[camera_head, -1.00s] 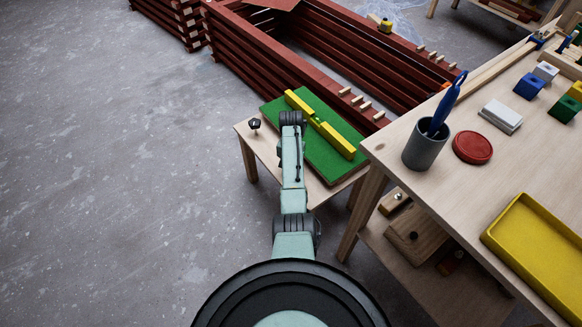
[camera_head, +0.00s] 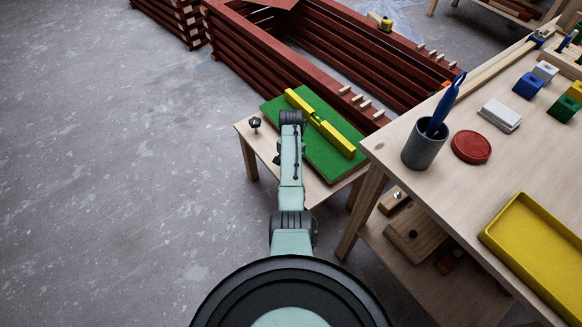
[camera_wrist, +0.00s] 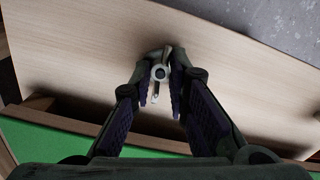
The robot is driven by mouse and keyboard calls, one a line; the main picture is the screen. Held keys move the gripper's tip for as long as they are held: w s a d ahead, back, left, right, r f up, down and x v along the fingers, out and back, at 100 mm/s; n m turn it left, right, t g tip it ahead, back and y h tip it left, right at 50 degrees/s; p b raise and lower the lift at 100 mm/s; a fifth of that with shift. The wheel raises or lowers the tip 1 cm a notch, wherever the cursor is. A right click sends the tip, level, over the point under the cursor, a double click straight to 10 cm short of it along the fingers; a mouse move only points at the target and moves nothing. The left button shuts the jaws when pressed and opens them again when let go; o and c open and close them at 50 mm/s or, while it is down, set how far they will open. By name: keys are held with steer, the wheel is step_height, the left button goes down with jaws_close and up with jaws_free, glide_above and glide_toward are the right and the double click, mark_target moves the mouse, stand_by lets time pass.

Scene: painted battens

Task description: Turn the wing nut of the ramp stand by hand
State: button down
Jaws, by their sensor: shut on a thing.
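The wing nut (camera_wrist: 155,92) is a small pale metal piece in the wrist view, with a round dark-centred hub and a narrow wing pointing down the picture. My gripper (camera_wrist: 162,66) has its two dark fingers closed around it, one on each side, over the pale wooden top. The ramp stand shows in the head view as a green sloped board (camera_head: 329,160) on a low wooden table (camera_head: 262,145). A yellow level (camera_head: 338,139) lies across the board. In the head view my arm hides the fingers and the nut.
A small dark knob (camera_head: 254,123) stands at the low table's left end. A large workbench (camera_head: 440,190) on the right holds a grey cup (camera_head: 424,150), a red disc (camera_head: 471,147) and a yellow tray (camera_head: 497,236). Dark red battens (camera_head: 255,45) are stacked behind. The floor at left is clear.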

steer(key=c, duration=1.5)
jaws_free()
steer(key=shift+c, duration=0.2)
step_height(320, 180, up, 12)
